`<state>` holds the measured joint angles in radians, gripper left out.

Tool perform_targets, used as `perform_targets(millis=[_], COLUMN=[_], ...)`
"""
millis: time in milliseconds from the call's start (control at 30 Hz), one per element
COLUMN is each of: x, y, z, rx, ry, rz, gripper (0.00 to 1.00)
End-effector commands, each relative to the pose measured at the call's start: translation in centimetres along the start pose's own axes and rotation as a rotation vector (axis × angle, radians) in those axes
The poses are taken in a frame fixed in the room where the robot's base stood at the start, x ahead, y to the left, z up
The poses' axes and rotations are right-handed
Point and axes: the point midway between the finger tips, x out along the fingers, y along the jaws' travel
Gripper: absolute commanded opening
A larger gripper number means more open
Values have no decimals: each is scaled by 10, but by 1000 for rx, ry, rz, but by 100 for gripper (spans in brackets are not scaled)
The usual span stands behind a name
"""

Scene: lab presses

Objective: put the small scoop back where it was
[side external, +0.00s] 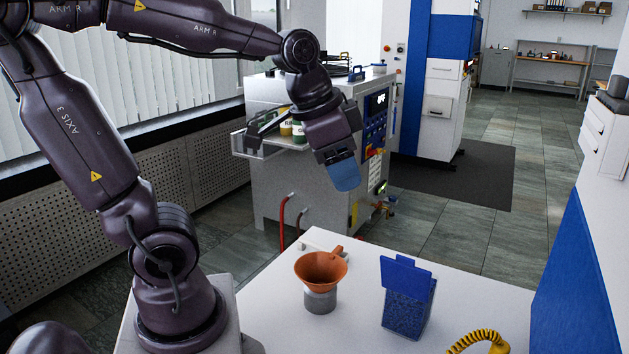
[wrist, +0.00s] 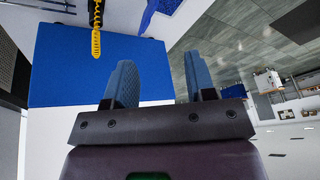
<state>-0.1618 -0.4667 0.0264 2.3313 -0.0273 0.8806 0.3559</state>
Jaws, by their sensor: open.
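My gripper (side external: 343,172) hangs in the air above the back of the white table, its blue fingers pointing down. In the wrist view its two fingers (wrist: 163,82) stand apart with nothing between them. On the table below, an orange funnel-shaped piece (side external: 320,268) with a short tab at its back sits on a grey cylinder (side external: 320,299). I cannot make out a separate small scoop in either view.
A yellow coiled cable (side external: 482,337) lies at the front right. A white and blue cabinet (side external: 590,235) bounds the right side. A press machine (side external: 300,180) with a side tray stands behind the table.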

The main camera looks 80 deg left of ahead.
Motion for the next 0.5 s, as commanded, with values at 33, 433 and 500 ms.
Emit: perform_targets(millis=[33, 433, 500], x=[-8, -20, -20], y=[16, 50, 50], z=[9, 40, 40], rx=[-26, -166, -166], ry=[31, 98, 98], rz=[5, 33, 32], gripper=[50, 50, 50])
